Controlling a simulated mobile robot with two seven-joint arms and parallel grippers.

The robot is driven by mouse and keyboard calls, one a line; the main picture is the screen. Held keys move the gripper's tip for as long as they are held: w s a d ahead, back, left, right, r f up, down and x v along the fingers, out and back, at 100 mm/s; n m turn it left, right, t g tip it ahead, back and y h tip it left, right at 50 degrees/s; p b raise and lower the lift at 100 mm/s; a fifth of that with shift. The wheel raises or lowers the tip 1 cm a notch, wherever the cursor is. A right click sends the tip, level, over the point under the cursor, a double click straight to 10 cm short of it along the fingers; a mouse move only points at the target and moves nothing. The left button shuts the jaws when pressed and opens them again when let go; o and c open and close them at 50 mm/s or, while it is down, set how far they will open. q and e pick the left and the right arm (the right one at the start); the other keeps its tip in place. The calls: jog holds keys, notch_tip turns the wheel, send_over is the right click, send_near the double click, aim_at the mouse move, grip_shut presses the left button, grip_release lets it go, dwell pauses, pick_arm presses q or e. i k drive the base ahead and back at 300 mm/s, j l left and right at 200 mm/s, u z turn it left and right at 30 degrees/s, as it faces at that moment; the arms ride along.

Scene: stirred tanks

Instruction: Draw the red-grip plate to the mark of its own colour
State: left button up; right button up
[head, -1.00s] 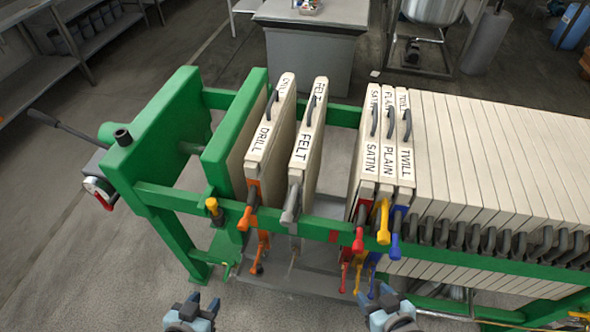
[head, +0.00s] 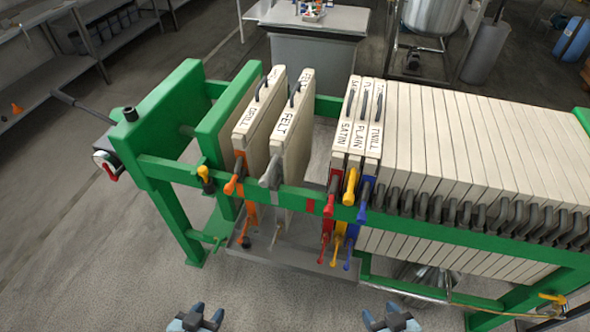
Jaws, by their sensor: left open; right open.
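The red-grip plate, labelled SATIN (head: 346,134), stands upright against the PLAIN plate (head: 361,135) at the left end of the right-hand pack. Its red grip (head: 330,195) sticks out over the green front rail, with a second red grip (head: 324,246) below. A red mark (head: 310,206) is on the rail, left of the red grip. My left gripper (head: 196,312) and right gripper (head: 390,312) are open and empty at the bottom edge of the view, apart from the press. The left one is partly cut off by the frame.
The DRILL plate (head: 244,123) with orange grip and FELT plate (head: 289,123) with grey grip stand left of a gap. The TWILL plate (head: 374,141) has a blue grip. A grey tray (head: 290,262) lies below. Clear floor lies in front. A hose runs at lower right.

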aim_at(338, 165)
jog(key=k, duration=0.25)
jog(key=j+z, duration=0.15)
jog(key=z, duration=0.25)
jog(key=j+z, duration=0.15)
jog(key=z, duration=0.25)
jog(key=j+z, duration=0.3)
jog(key=j, duration=0.25)
jog(key=j+z, duration=0.25)
jog(key=j, duration=0.25)
jog(key=k+j, duration=0.1)
jog(key=j, duration=0.7)
jog(key=k+j+z, duration=0.1)
jog(key=j, duration=0.25)
jog(key=k+j, duration=0.15)
jog(key=j, duration=0.25)
